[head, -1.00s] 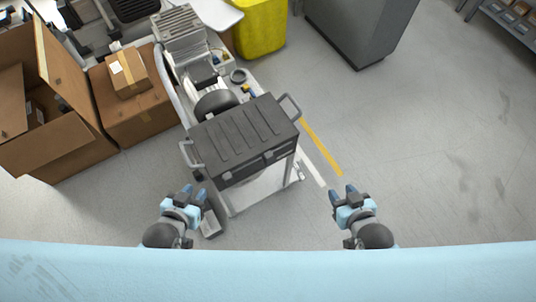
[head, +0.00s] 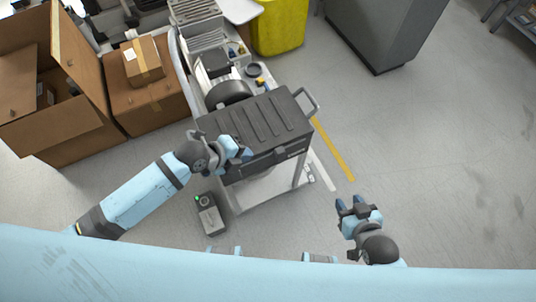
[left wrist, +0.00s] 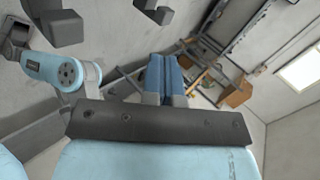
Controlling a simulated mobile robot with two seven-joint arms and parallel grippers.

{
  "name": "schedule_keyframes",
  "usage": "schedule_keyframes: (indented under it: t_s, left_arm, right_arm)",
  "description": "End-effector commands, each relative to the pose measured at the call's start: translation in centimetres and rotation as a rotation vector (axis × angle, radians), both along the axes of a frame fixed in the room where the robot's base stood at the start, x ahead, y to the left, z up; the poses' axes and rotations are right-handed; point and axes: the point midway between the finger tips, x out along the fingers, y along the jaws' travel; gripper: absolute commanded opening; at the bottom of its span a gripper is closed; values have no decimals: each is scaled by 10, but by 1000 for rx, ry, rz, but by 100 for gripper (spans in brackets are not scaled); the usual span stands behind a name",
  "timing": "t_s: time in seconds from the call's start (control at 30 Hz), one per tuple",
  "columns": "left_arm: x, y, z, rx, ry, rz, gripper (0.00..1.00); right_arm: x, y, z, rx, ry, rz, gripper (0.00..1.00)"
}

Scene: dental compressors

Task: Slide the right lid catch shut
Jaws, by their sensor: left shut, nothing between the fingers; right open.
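A dark grey case (head: 256,120) with a ribbed lid sits on a light cart in the head view. Its front face is toward me, and the right lid catch (head: 288,146) is a small dark part near that face's right end. It is too small to tell its position. My left gripper (head: 246,153) is shut and empty at the left part of the case's front edge, covering that part. Whether it touches the case is unclear. Its blue fingers (left wrist: 165,77) are together in the left wrist view. My right gripper (head: 354,202) is open and empty, apart from the case at lower right.
Cardboard boxes (head: 150,95) stand left of the cart. A small grey device (head: 210,218) with a green light is on the floor. A yellow bin (head: 280,25) and a grey cabinet (head: 385,30) stand behind. The floor at right is clear.

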Motion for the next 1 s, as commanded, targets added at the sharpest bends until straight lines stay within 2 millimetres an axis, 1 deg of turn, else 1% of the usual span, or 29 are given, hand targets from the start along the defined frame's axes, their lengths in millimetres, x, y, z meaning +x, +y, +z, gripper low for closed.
schedule_keyframes:
  t_s: [0.03, 0.1, 0.2, 0.63, 0.77, 1.0]
  left_arm:
    - [3, 1, -3, 31, -26, -50, 0]
    - [5, 2, -4, 61, -52, -107, 0]
    - [6, 2, -5, 85, -74, -152, 0]
    - [6, 0, -6, 91, -80, -165, 0]
    - [12, -9, -15, 89, -78, -163, 0]
    - [27, -37, -45, 89, -77, -163, 0]
  right_arm:
    - [0, 0, -4, 0, -1, 0, 42]
    - [1, 0, -5, -1, -1, 1, 42]
    - [1, 0, -5, 0, -2, 1, 42]
    - [1, -1, -3, 0, -5, 0, 42]
    - [1, -1, -2, 0, -5, -1, 42]
    - [1, -1, 1, -2, -4, -1, 42]
